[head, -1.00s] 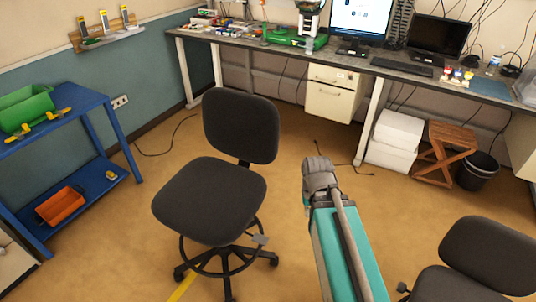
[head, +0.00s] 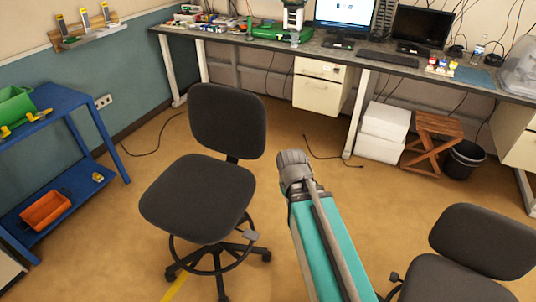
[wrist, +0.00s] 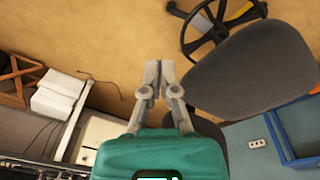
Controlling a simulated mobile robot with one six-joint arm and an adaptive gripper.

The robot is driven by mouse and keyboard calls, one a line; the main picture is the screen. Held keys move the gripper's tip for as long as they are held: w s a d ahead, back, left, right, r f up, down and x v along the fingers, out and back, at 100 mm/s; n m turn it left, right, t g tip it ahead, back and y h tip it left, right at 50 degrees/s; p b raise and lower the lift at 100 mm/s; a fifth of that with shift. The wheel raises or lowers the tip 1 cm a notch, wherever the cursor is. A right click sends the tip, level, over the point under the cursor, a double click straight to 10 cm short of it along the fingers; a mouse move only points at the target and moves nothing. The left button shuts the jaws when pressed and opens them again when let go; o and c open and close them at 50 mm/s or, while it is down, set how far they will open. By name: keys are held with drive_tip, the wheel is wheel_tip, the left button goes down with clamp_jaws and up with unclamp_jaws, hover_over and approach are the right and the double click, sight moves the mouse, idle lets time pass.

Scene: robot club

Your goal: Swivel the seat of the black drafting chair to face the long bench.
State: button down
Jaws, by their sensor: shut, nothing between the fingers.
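The black drafting chair (head: 198,200) stands left of centre in the head view, with a foot ring and a star base. Its backrest (head: 228,120) is on the side toward the long bench (head: 395,68), and its seat points toward the lower left, away from the bench. In the wrist view the seat (wrist: 255,70) fills the upper right. My gripper (wrist: 159,68) is shut and empty beside the chair. No contact with the chair is visible. In the head view the gripper fingers are hidden beyond my wrist.
A second black chair (head: 482,240) stands at the lower right. A blue shelf unit (head: 75,185) with an orange bin (head: 46,209) is at the left. White boxes (head: 384,130), a wooden stool (head: 430,140) and a black bin (head: 464,158) are by the bench. Cables lie on the floor.

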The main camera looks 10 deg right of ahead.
sight(264, 148)
drive_tip(key=w+d+f+n+t+h+b, duration=0.25)
drive_tip(key=w+n+t+b, duration=0.2)
drive_tip(key=w+b, duration=0.25)
drive_tip(key=w+d+f+n+t+h+b, duration=0.1)
drive_tip(key=w+d+f+n+t+b, duration=0.2)
drive_tip(key=w+f+n+b, duration=0.25)
drive_tip(key=w+d+f+n+t+h+b, duration=0.1)
drive_tip(key=w+d+f+n+t+b, duration=0.2)
drive_tip(key=w+b, duration=0.45)
drive_tip(key=w+a+f+n+t+y+b, duration=0.3)
drive_tip(key=n+b, duration=0.6)
drive_tip(key=n, duration=0.3)
drive_tip(key=w+a+f+n+t+y+b, duration=0.3)
drive_tip(key=w+n+y+b, duration=0.3)
drive_tip(key=n, duration=0.6)
drive_tip(key=t+b, duration=0.1)
drive_tip(key=b, duration=0.1)
drive_tip(key=shift+w+a+f+n+t+b, duration=0.35)
drive_tip(key=shift+n+b, duration=0.05)
drive_tip(key=shift+w, duration=0.15)
drive_tip(key=p+x, duration=0.2)
drive_tip(key=x, duration=1.1)
drive_tip(key=shift+w+a+r, duration=0.1)
drive_tip(key=shift+w+r, duration=0.05)
drive_tip(key=shift+w, duration=0.2)
